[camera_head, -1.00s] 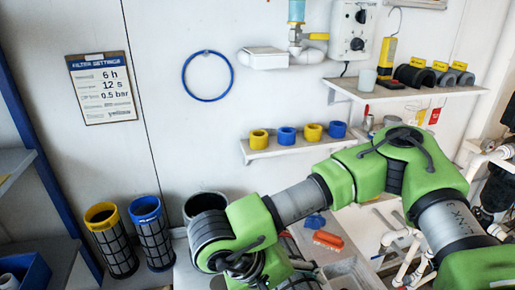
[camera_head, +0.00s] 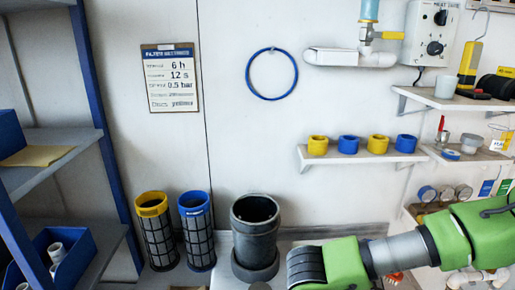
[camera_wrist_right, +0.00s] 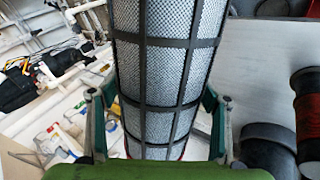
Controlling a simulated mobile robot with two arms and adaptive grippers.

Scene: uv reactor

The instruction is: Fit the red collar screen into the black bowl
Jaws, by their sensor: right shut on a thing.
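My right gripper (camera_wrist_right: 157,112) is shut around a cylindrical screen (camera_wrist_right: 165,60) of pale mesh in a black frame, seen in the right wrist view. A thin red edge shows at the screen's lower end; the rest of its collar is hidden. The black bowl (camera_head: 255,235), an upright open-topped dark cylinder, stands right of two other screens in the head view. My right arm comes in from the right, with its wrist beside the bowl's right side. The right gripper's fingers and the held screen are not visible in the head view. My left gripper is not in view.
A yellow-collared screen (camera_head: 156,235) and a blue-collared screen (camera_head: 197,232) stand left of the bowl. A wall shelf (camera_head: 360,157) with yellow and blue rings is above right. Blue-framed shelving (camera_head: 105,130) stands at the left. Dark round parts (camera_wrist_right: 268,150) show at the wrist view's right.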

